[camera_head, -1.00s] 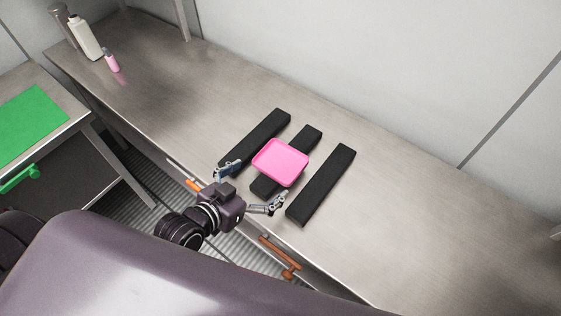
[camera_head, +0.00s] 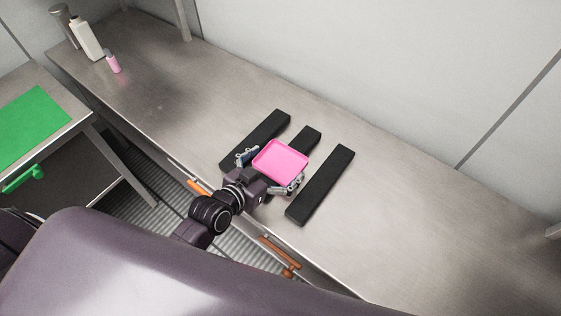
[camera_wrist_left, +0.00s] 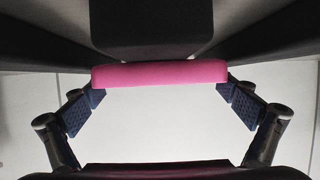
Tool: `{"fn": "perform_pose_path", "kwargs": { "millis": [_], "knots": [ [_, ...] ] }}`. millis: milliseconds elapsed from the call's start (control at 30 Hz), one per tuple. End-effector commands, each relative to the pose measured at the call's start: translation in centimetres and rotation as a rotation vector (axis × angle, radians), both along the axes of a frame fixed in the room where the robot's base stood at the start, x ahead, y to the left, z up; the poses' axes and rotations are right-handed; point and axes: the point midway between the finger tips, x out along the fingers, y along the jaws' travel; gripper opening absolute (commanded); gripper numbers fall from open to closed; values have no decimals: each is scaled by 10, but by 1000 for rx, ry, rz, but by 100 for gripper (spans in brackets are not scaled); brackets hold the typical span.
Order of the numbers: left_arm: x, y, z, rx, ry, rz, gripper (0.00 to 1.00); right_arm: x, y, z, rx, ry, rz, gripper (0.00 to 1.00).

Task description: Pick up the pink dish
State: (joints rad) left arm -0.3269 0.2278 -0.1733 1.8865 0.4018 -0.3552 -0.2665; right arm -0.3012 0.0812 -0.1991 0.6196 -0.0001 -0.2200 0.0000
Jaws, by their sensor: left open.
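The pink dish (camera_head: 281,161) is a shallow square tray resting on the middle one of three black bars on the metal counter. In the left wrist view its near edge (camera_wrist_left: 160,73) spans the space between my fingers. My left gripper (camera_head: 270,171) is open, with one finger at the dish's left side and the other at its near right corner. In the left wrist view the blue finger pads (camera_wrist_left: 160,108) flank the dish's ends; whether they touch it I cannot tell. My right gripper is not in view.
A black bar (camera_head: 321,185) lies right of the dish and another (camera_head: 262,132) left of it. A white bottle (camera_head: 87,40) and a small pink bottle (camera_head: 113,63) stand at the far left. The right part of the counter (camera_head: 430,230) is clear. A wall rises behind.

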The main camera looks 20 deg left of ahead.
Motion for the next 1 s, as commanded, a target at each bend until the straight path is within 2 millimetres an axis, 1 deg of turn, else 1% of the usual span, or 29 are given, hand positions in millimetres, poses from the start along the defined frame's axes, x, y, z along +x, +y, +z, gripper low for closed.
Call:
{"fn": "perform_pose_path", "kwargs": {
  "millis": [167, 500, 533, 833, 967, 1000],
  "knots": [
    [0, 0, 0, 0, 0, 0, 100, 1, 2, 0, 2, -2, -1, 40],
    [0, 0, 0, 0, 0, 0, 63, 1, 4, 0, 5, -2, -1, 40],
    [0, 0, 0, 0, 0, 0, 60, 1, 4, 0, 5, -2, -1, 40],
    [1, 0, 4, 0, -4, 1, 60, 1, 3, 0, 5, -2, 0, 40],
    [1, 0, 13, -1, -6, 0, 60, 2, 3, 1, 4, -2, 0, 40],
    [1, 0, 17, -1, -7, 1, 60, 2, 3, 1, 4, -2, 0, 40]
  ]
}}
